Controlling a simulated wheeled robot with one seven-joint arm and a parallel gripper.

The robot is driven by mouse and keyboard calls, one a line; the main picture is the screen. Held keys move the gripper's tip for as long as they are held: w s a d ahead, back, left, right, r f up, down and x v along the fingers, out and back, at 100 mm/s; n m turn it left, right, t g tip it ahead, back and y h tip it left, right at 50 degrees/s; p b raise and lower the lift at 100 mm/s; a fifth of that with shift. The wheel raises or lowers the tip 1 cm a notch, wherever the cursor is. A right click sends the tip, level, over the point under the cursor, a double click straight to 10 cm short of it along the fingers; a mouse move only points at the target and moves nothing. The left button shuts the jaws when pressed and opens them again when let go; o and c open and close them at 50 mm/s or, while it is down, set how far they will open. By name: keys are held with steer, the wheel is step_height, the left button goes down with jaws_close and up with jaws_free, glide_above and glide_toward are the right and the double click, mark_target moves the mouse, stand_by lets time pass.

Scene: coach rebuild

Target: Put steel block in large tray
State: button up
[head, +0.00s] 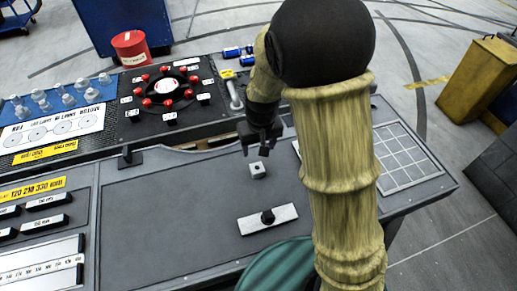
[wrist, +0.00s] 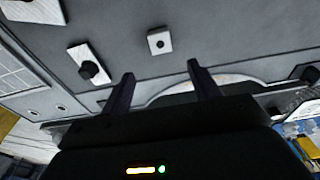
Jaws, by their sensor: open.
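A small pale metal block with a dark round hole in its face, which looks like the steel block (head: 257,170), sits on the dark grey worktop (head: 160,220). It also shows in the wrist view (wrist: 159,41), beyond and roughly between my fingertips. My gripper (head: 262,148) is open and empty; in the head view it hangs just behind the block. Its two dark fingers show apart in the wrist view (wrist: 158,72) and do not touch the block. I cannot tell for certain which part of the bench is the large tray.
A flat pale plate with a black knob (head: 285,215) lies nearer on the worktop. A light gridded panel (head: 402,155) is at the right. Label strips and black bars (head: 40,225) are at the left. A red-knobbed panel (head: 165,90) stands behind. The worktop's left middle is clear.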

stand_by(0.6)
steer(key=s+d+r+m+t, duration=0.1)
steer(key=s+d+r+m, duration=0.2)
steer(key=s+d, duration=0.8)
step_height(320, 180, up, 2)
steer(key=shift+d+r, duration=0.1)
steer(key=shift+d, duration=1.1)
